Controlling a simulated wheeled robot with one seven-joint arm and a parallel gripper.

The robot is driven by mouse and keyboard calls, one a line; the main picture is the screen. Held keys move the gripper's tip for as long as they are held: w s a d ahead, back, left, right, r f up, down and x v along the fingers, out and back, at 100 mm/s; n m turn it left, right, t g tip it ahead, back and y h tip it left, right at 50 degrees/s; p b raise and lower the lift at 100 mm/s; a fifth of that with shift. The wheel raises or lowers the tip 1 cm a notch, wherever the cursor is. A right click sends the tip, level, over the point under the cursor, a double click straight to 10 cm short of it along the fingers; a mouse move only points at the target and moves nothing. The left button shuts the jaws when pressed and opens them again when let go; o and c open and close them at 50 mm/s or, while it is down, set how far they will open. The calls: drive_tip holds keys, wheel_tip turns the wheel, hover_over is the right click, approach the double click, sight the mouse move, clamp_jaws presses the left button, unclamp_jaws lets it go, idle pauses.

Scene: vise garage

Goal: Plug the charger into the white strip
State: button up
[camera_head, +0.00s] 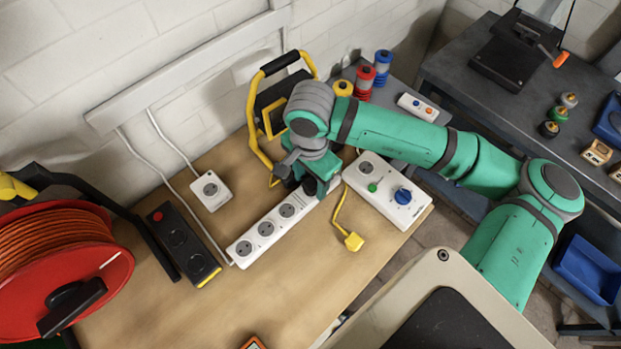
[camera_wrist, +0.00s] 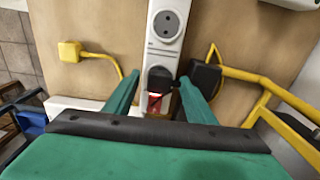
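The white strip (camera_head: 265,226) lies slantwise on the wooden bench, several round sockets showing at its near end. It also shows in the wrist view (camera_wrist: 147,58), running between my fingers. My gripper (camera_head: 308,182) is low over the strip's far part; its fingers stand apart in the wrist view (camera_wrist: 160,80), one on each side of the strip. A small black piece (camera_wrist: 160,73) sits on the strip between the fingertips, just beyond a red switch. A black block (camera_wrist: 206,78) is beside the strip, by the right finger. I cannot tell which black piece is the charger.
A yellow-framed work lamp (camera_head: 253,110) stands close behind my gripper. A white box with a blue knob (camera_head: 388,195) and a yellow plug (camera_head: 353,241) lie right of the strip. A black strip (camera_head: 182,242) and a red cable reel (camera_head: 60,270) are left. The bench front is largely clear.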

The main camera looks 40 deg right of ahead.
wheel_tip(320, 180, up, 11)
idle(0.7)
drive_tip(key=shift+f, duration=0.1)
idle(0.4)
